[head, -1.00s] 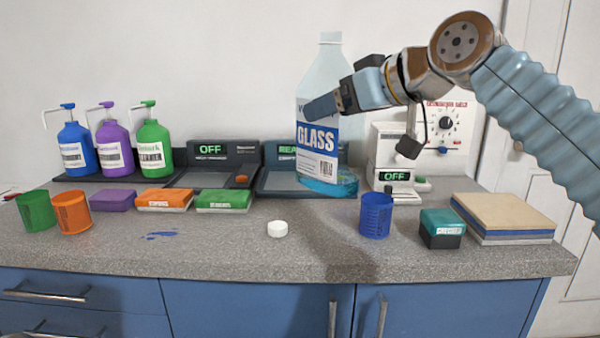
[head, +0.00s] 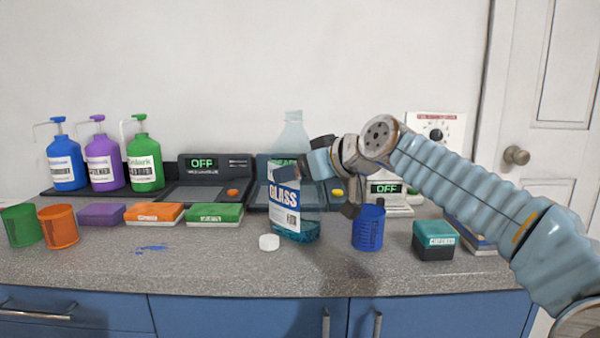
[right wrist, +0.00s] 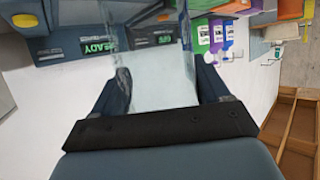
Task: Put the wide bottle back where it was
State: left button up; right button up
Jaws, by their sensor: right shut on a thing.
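The wide bottle (head: 292,212) is a clear bottle with a blue "GLASS" label and blue liquid low inside. It stands upright at the counter, in front of the middle black device; I cannot tell whether its base touches the counter. My right gripper (head: 290,173) is shut on its upper body from the right. In the right wrist view the clear bottle (right wrist: 160,75) lies between the two fingers. My left gripper is not in view.
A blue cup (head: 369,228) stands right of the bottle, with a teal-and-black box (head: 434,240) beyond it. A green box (head: 214,215) lies to the left. Pump bottles (head: 105,164) stand on a dark tray at back left. The front counter is mostly clear.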

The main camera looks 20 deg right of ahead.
jog(key=shift+f, duration=0.1)
jog(key=o, duration=1.2)
jog(key=v, duration=1.2)
jog(key=shift+r+b, duration=0.25)
jog(key=shift+b, duration=0.1)
